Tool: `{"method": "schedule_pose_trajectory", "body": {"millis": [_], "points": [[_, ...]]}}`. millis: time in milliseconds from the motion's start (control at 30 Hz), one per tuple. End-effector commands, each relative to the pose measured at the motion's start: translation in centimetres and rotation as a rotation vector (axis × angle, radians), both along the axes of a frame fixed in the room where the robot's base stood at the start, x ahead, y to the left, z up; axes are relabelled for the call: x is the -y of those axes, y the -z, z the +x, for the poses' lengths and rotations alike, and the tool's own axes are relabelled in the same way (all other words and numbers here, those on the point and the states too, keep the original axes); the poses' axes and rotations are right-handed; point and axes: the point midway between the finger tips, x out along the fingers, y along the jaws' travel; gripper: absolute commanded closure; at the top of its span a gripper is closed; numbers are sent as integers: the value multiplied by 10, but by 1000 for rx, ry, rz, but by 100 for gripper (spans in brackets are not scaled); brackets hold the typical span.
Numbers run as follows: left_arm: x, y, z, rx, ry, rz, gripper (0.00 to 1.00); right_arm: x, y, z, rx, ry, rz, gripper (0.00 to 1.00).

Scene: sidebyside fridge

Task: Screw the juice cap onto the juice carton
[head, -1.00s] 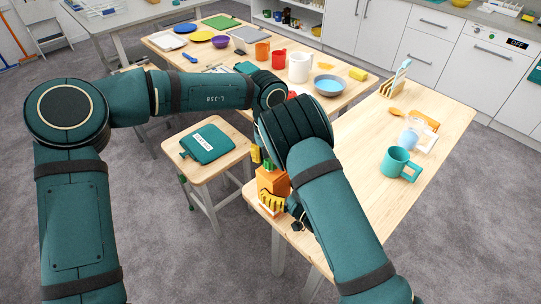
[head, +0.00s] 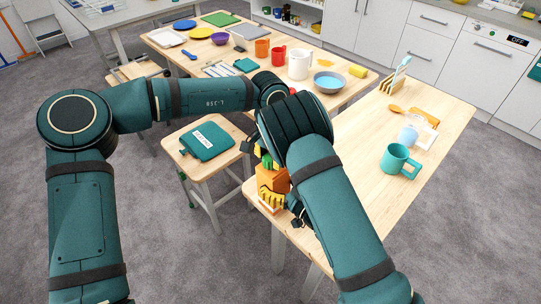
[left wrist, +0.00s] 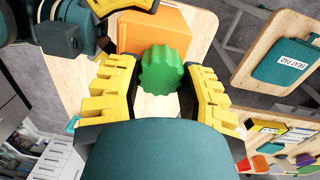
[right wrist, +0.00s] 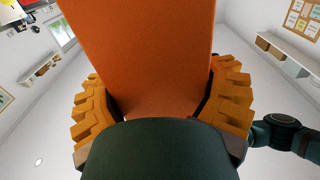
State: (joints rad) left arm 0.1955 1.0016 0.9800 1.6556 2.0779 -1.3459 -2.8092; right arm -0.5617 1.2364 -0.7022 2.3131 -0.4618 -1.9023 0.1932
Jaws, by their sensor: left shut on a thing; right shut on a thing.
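The orange juice carton (head: 270,179) is at the near left corner of the right-hand table in the head view. My right gripper (head: 272,198) is shut around it, and the right wrist view shows the carton (right wrist: 145,50) between both fingers. The green juice cap (left wrist: 165,70) is between the yellow fingers of my left gripper (left wrist: 163,85), which is shut on it. The carton (left wrist: 155,30) shows just beyond the cap in the left wrist view. I cannot tell whether cap and carton touch. My right arm hides much of both in the head view.
A teal mug (head: 396,159), a light blue cup (head: 408,136) and a rack (head: 394,82) stand on the right-hand table. A stool with a teal seat pad (head: 206,141) is to the left. The far table holds plates, mugs and a grey bowl (head: 328,82).

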Motion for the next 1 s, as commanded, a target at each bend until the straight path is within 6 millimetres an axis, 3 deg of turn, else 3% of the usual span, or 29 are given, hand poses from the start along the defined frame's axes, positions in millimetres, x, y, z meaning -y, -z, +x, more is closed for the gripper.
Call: {"method": "schedule_pose_trajectory", "body": {"millis": [200,567,600,667,1000], "points": [[2,1,-2,-2,246,-13,87,0,-1,1,4,-1,0,100],[0,-1,0,6,280,-11,87,0,-1,1,3,-1,1,100],[0,-1,0,6,280,-11,54,0,-1,1,3,0,1,100],[0,-1,0,6,279,-11,33,0,-1,0,3,0,1,100],[0,-3,0,7,277,-11,32,0,-1,0,3,0,1,100]]}}
